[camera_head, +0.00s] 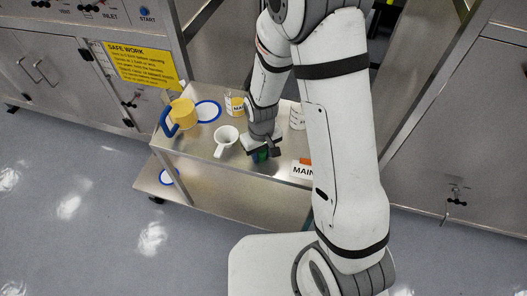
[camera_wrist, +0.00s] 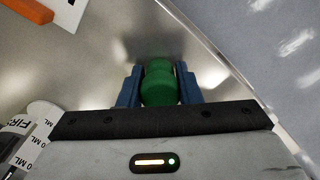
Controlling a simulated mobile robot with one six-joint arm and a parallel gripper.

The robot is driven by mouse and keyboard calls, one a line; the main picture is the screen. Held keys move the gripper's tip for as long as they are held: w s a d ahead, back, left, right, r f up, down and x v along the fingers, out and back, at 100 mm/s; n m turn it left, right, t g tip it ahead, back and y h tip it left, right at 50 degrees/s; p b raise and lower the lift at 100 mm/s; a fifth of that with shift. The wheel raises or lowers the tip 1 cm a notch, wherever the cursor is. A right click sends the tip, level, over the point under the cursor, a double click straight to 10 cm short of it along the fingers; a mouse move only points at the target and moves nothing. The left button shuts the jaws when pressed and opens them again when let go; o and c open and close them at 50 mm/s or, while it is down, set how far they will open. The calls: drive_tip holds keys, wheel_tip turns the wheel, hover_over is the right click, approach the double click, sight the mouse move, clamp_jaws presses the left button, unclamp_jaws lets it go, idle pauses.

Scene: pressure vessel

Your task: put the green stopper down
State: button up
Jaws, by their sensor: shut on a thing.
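The green stopper (camera_wrist: 160,84) is between the two blue fingers of my gripper (camera_wrist: 160,88) in the wrist view. The fingers touch it from both sides. In the head view the green stopper (camera_head: 260,156) shows as a small dark green patch under my gripper (camera_head: 262,151), close to the front edge of the steel cart (camera_head: 200,152). My gripper points down over the cart top. I cannot tell whether the stopper touches the surface, as its underside is hidden.
Left of my gripper stand a white funnel (camera_head: 226,138), a yellow container (camera_head: 182,112) with a blue handle, a blue-rimmed white disc (camera_head: 208,111) and a labelled jar (camera_head: 236,104). A white beaker (camera_head: 297,117) and a MAIN label (camera_head: 303,170) are to the right. An orange item (camera_wrist: 30,10) lies near the label.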

drive_tip(key=shift+f, duration=0.15)
drive_tip(key=o, duration=1)
drive_tip(key=shift+c, duration=0.2)
wheel_tip(320, 180, up, 12)
drive_tip(key=shift+f, duration=0.15)
drive_tip(key=s+d+r+m+t, duration=0.3)
drive_tip(key=s+d+r+m, duration=0.2)
drive_tip(key=s+d+r, duration=0.7)
wheel_tip(320, 180, up, 3)
drive_tip(key=shift+s+d+f, duration=0.1)
drive_tip(key=shift+s+d, duration=0.2)
drive_tip(key=shift+d, duration=0.2)
